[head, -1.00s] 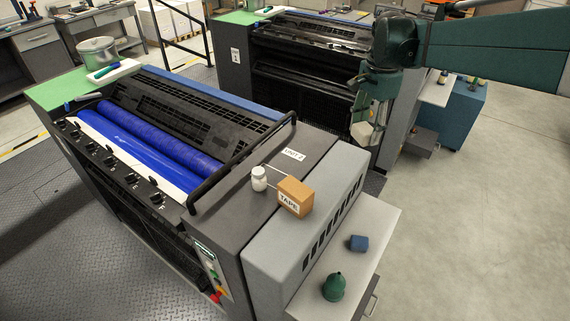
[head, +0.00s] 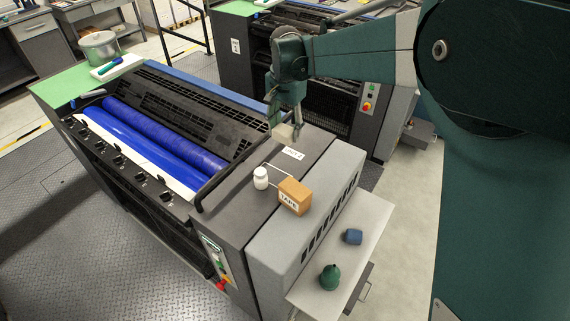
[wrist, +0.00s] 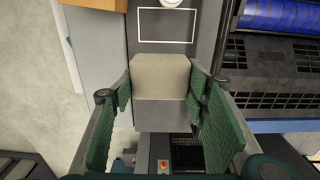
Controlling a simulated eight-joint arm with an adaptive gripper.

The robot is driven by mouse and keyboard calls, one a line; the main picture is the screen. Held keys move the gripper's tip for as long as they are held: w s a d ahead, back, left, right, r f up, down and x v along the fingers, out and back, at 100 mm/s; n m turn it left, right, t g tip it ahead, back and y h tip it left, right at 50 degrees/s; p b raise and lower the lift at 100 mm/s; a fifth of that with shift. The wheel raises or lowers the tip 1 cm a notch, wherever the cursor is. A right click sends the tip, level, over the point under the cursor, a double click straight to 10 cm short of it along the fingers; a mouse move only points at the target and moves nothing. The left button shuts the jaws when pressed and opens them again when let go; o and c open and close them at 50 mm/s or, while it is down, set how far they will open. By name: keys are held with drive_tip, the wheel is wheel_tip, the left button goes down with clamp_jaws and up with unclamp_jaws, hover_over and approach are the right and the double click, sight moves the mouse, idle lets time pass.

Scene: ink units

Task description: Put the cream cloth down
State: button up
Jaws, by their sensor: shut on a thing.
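The cream cloth (wrist: 160,78), a folded block, is between the green pads of my gripper (wrist: 158,92) in the wrist view, which is shut on it. In the head view my gripper (head: 284,122) points down with the cloth (head: 282,133) at its tips, over the far end of the dark top of the near ink unit (head: 232,187), behind its label. I cannot tell the exact gap below the cloth. A white outlined rectangle (wrist: 167,41) is on that top; a white bottle (head: 261,178) stands at its edge.
A brown tape box (head: 294,196) stands beside the bottle. A black handrail (head: 240,168) borders the blue rollers (head: 150,140). A second unit (head: 235,70) stands behind.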

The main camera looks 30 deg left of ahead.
hover_over(286, 165)
drive_tip(key=shift+s+d+f, duration=0.1)
drive_tip(key=shift+f, duration=1.95)
drive_tip(key=shift+f, duration=0.1)
drive_tip(key=shift+f, duration=3.05)
drive_tip(key=shift+f, duration=1.85)
drive_tip(key=shift+f, duration=0.15)
drive_tip(key=o, duration=0.7)
drive_tip(key=shift+o, duration=0.2)
